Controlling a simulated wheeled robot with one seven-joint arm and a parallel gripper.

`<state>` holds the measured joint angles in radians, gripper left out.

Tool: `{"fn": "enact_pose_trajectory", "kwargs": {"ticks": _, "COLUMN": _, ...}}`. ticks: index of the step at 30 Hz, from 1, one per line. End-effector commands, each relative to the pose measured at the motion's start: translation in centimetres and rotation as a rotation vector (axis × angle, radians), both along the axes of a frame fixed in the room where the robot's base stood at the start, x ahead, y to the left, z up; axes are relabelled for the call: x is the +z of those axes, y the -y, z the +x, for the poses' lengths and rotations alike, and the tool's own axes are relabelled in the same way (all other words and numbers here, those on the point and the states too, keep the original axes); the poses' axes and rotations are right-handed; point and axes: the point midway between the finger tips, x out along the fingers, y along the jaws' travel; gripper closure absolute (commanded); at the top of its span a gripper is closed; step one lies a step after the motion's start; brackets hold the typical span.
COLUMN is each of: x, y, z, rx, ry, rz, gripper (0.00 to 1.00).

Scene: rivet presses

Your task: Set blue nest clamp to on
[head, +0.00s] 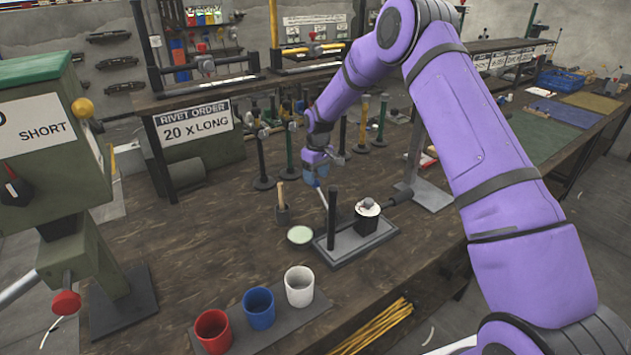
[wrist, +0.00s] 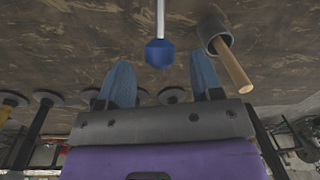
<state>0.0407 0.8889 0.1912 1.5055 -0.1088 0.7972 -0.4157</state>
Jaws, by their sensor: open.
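The blue ball knob (wrist: 160,53) of the clamp sits on a thin silver lever (wrist: 160,15) in the wrist view. It lies just beyond and between my gripper's blue fingertips (wrist: 162,75), which are open with nothing between them. In the head view, my gripper (head: 317,172) is above the lever (head: 322,198), which rises tilted to the left from the press nest base (head: 350,247). The knob is hard to tell from the blue fingers there. A black post (head: 332,215) and a black holder with a white top (head: 367,212) stand on the base.
A small pot with a wooden handle (head: 282,210) stands left of the nest, close to my right-hand finger in the wrist view (wrist: 233,65). A pale green dish (head: 300,235) lies beside the base. Red (head: 213,331), blue (head: 259,308) and white cups (head: 299,287) stand in front.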

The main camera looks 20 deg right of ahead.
Motion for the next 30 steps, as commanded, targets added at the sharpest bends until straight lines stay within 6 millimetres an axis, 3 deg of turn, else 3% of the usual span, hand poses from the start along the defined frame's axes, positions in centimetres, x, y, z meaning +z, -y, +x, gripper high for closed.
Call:
{"fn": "enact_pose_trajectory", "kwargs": {"ticks": 6, "x": -2.1, "y": -0.1, "z": -0.1, "rx": 0.0, "ry": 0.0, "rz": 0.0, "gripper": 0.41}}
{"fn": "enact_pose_trajectory", "kwargs": {"ticks": 17, "x": -2.4, "y": -0.2, "z": -0.1, "rx": 0.0, "ry": 0.001, "rz": 0.0, "gripper": 0.41}}
{"fn": "enact_pose_trajectory", "kwargs": {"ticks": 24, "x": -2.4, "y": -0.2, "z": -0.1, "rx": 0.0, "ry": 0.001, "rz": 0.0, "gripper": 0.96}}
{"fn": "enact_pose_trajectory", "kwargs": {"ticks": 25, "x": -2.4, "y": -0.2, "z": -0.1, "rx": 0.0, "ry": 0.001, "rz": 0.0, "gripper": 1.0}}
{"fn": "enact_pose_trajectory", "kwargs": {"ticks": 30, "x": -2.3, "y": -0.1, "z": -0.1, "rx": 0.0, "ry": 0.007, "rz": 0.001, "gripper": 1.0}}
